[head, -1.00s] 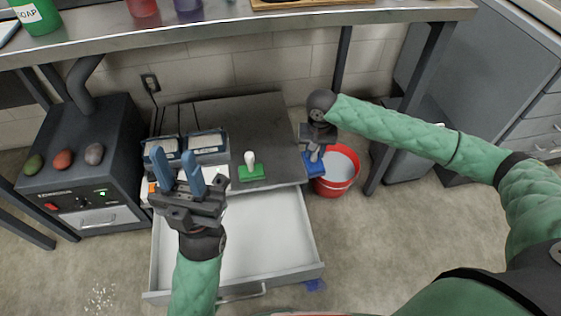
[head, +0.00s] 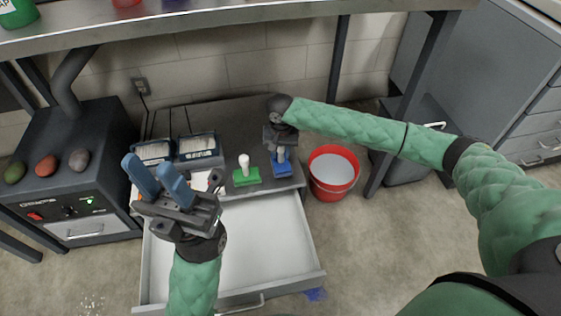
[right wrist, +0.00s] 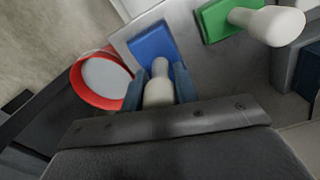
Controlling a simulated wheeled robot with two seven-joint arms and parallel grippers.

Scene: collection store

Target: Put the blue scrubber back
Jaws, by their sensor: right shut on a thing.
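The blue scrubber (head: 283,168) has a blue base and a pale knob handle. It is at the right end of the grey cabinet top, to the right of the green scrubber (head: 246,177). My right gripper (head: 281,150) is shut on its handle from above; in the right wrist view the fingers flank the pale knob of the blue scrubber (right wrist: 152,42). I cannot tell whether its base touches the top. My left gripper (head: 156,174) is open and empty, raised above the left side of the open drawer (head: 262,245).
A red bucket (head: 333,173) stands on the floor right of the cabinet. Two boxes (head: 199,150) sit on the cabinet top (head: 240,120) left of the green scrubber. A dark heater-like unit (head: 62,180) is at left. A steel bench (head: 220,29) spans above. A blue patch (head: 316,294) marks the floor.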

